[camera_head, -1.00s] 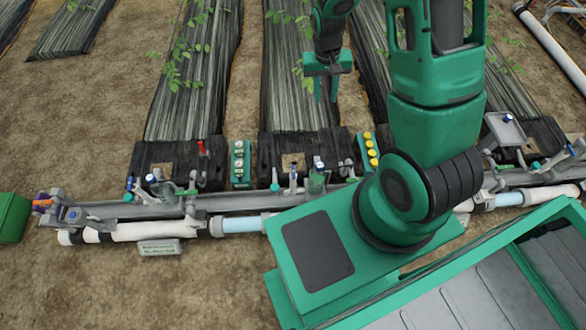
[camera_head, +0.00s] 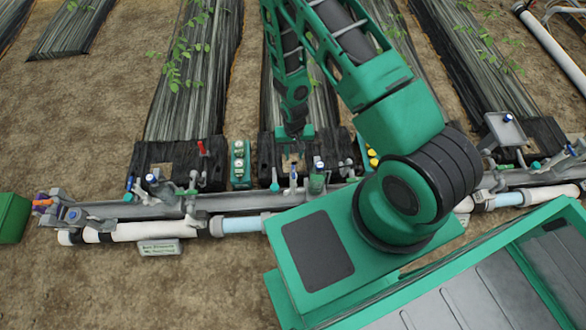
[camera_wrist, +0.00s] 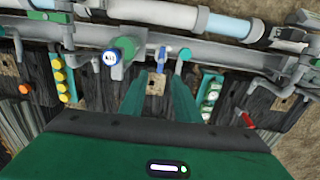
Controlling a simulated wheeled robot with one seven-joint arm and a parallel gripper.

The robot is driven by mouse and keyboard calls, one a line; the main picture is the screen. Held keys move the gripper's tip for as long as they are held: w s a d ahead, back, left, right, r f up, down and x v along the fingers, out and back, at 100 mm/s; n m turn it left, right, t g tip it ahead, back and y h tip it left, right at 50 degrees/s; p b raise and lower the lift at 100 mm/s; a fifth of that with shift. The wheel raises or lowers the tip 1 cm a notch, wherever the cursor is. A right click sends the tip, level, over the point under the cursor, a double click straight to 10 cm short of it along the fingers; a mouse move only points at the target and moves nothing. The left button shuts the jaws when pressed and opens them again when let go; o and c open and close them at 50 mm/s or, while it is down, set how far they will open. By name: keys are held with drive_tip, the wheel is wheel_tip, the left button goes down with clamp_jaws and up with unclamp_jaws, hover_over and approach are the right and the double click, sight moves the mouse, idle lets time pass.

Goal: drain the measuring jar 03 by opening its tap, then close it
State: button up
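A green jar (camera_head: 317,183) with a round blue-and-white cap stands on the grey pipe rail; I take it as the measuring jar. In the wrist view the jar (camera_wrist: 125,48) is left of my fingers, its cap marking too small to read surely. A blue-handled tap (camera_wrist: 160,56) stands just right of it, beyond and between my fingertips; it also shows in the head view (camera_head: 293,178). A teal knob (camera_wrist: 184,54) is further right. Which one drains the jar I cannot tell. My gripper (camera_wrist: 158,88) is open and empty, behind the rail in the head view (camera_head: 294,134).
A box with yellow buttons (camera_wrist: 62,80) and a box with round gauges (camera_wrist: 211,95) flank the area. A red-handled valve (camera_head: 202,148) stands to the left. The grey rail (camera_head: 240,202) and white pipe (camera_head: 150,231) run across in front. Bare soil lies before them.

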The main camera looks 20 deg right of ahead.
sight(293, 171)
wheel_tip(293, 171, down, 11)
drive_tip(key=shift+s+a+f, duration=0.15)
drive_tip(key=shift+f, duration=0.05)
idle(0.5)
clamp_jaws()
